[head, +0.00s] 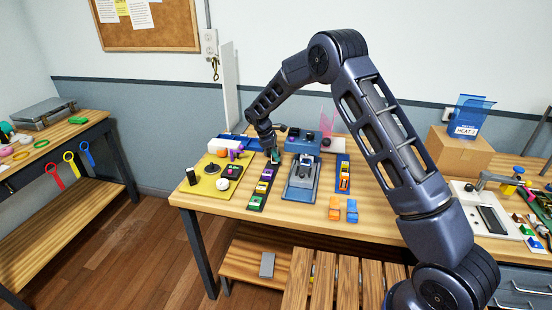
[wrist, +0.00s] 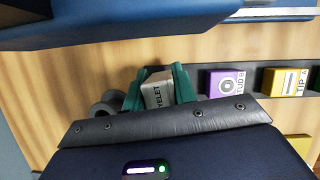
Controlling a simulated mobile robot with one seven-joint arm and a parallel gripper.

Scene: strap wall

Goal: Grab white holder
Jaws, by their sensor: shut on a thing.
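The white holder (wrist: 157,92), a small pale block with dark lettering that reads like "EYELET", sits between the green fingers of my gripper (wrist: 158,88) in the wrist view. The fingers are shut on its two sides. The holder is near the end of a dark rack (wrist: 253,84); I cannot tell whether it still touches the rack or the table. In the head view my gripper (head: 275,157) is low at the far end of this rack, and the white holder is hidden or too small to make out.
A purple holder (wrist: 225,83) and a yellow holder (wrist: 284,82) stand in the rack beside my gripper. A blue-grey press (head: 302,178) stands just right of the rack in the head view. A yellow mat (head: 205,186) with small parts lies to the left.

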